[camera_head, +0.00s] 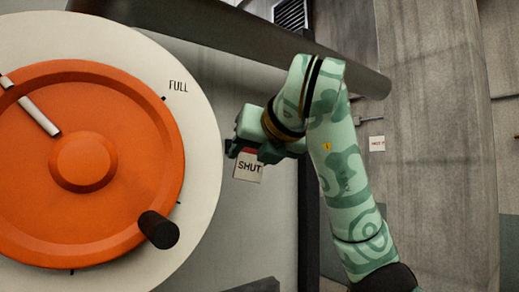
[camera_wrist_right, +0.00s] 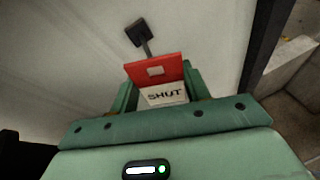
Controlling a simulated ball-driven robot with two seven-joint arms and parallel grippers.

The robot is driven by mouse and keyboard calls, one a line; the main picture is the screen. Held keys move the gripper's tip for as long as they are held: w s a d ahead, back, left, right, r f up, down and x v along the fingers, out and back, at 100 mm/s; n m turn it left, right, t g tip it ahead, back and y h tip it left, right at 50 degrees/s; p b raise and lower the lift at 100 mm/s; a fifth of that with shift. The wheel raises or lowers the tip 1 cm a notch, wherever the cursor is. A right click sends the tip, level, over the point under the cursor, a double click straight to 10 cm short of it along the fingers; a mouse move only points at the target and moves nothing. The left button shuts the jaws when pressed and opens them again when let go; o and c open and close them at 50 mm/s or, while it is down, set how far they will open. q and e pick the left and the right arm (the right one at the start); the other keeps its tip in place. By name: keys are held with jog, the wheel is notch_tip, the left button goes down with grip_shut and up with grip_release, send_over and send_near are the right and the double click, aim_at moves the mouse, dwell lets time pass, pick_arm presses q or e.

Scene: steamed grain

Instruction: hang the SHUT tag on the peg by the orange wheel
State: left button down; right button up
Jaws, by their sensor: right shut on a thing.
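The SHUT tag (camera_head: 248,168) hangs below my right gripper (camera_head: 250,146) in the head view, to the right of the orange wheel (camera_head: 150,95). In the right wrist view the tag (camera_wrist_right: 158,73) has a red top with a small pale square and a white lower part reading SHUT. My right gripper (camera_wrist_right: 160,92) is shut on it, one finger at each side. The peg (camera_wrist_right: 145,42), a grey rod on a dark square base, stands on the wall just past the tag's top edge. Its end is hidden by the tag; I cannot tell whether they touch. My left gripper is out of view.
The wheel has a white dial (camera_head: 205,120) marked FULL and a black handle (camera_head: 158,230). A dark beam (camera_head: 200,42) runs above my right gripper. A dark upright edge (camera_head: 309,215) lies right of the panel. A small sign (camera_head: 377,144) is on the far wall.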

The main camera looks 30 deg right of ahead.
jog(key=shift+w+a+p, duration=0.2)
jog(key=shift+w+p, duration=0.1)
jog(key=shift+w, duration=1)
jog(key=shift+w+a+f+p, duration=0.15)
jog(key=shift+w+p, duration=0.25)
jog(key=shift+w, duration=0.35)
jog(key=o, duration=1.1)
jog(key=shift+c, duration=0.2)
jog(key=shift+s, duration=0.1)
jog(key=d+b+v, duration=0.1)
jog(key=b+v, duration=0.6)
jog(key=v, duration=0.9)
jog(key=shift+a, duration=0.35)
